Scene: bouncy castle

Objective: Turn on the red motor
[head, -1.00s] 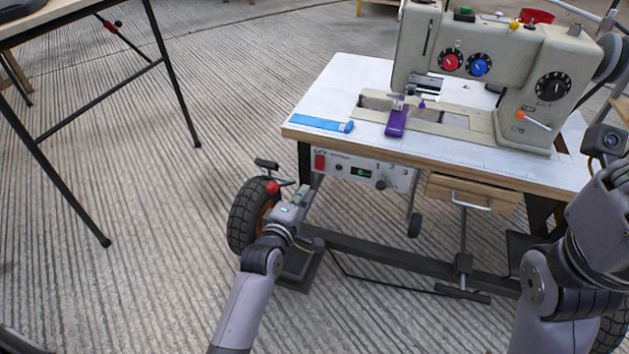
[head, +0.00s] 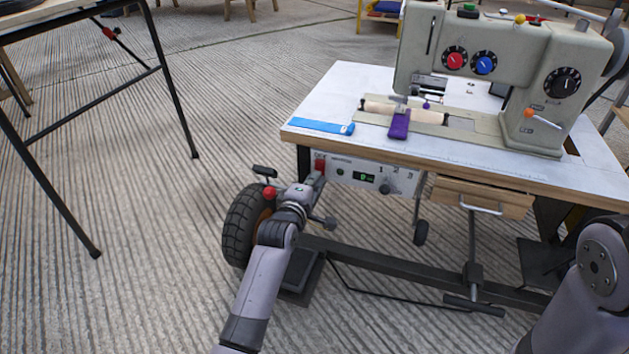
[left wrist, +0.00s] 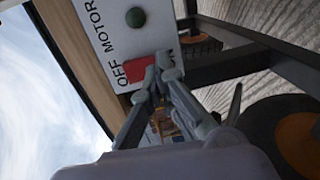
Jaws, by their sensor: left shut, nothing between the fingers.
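The red motor switch (head: 320,163) is at the left end of the white control panel (head: 345,171) under the sewing table's front edge. In the left wrist view the red switch (left wrist: 141,68) sits beside the printed words OFF and MOTOR, near a dark green round button (left wrist: 135,17). My left gripper (head: 318,181) is shut and empty, its fingertips at the switch. In the left wrist view the fingertips (left wrist: 160,77) partly cover the switch; I cannot tell whether they touch it. My right gripper is out of view; only its arm shows at the lower right.
The sewing machine (head: 480,60) stands on the white-topped table (head: 345,85). A wooden drawer (head: 482,196) is right of the panel. A black wheel (head: 240,225) and red knob (head: 270,193) are close to my left wrist.

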